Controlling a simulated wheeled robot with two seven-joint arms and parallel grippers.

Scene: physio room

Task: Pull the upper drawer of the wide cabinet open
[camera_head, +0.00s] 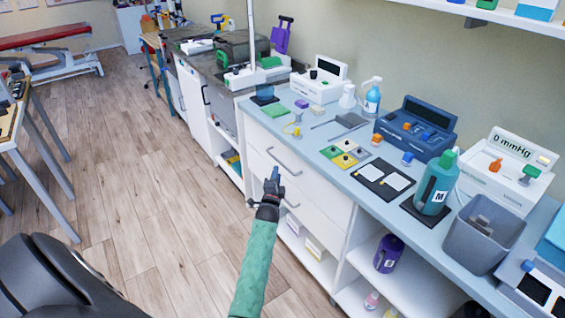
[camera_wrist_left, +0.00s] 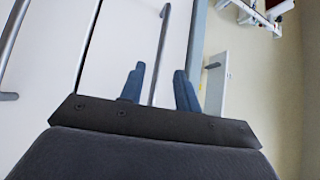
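The wide cabinet (camera_head: 330,205) is white with a blue-grey top, and its two drawers look shut. The upper drawer (camera_head: 300,160) has a grey bar handle (camera_head: 284,161), with a second bar handle (camera_head: 291,199) on the lower drawer. My left gripper (camera_head: 274,180) is in front of the drawer fronts, close to the upper handle. In the left wrist view its blue fingers (camera_wrist_left: 158,88) are apart, and the upper handle (camera_wrist_left: 160,52) runs between them in the picture. Contact cannot be made out. The lower handle (camera_wrist_left: 15,35) is at the left there. My right gripper is out of view.
The cabinet top carries bottles, devices, cards and a grey bin (camera_head: 481,235). Open shelves beside the drawers hold a purple bottle (camera_head: 388,254). A table (camera_head: 30,130) stands at the left. The wooden floor (camera_head: 140,180) in front of the drawers is clear.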

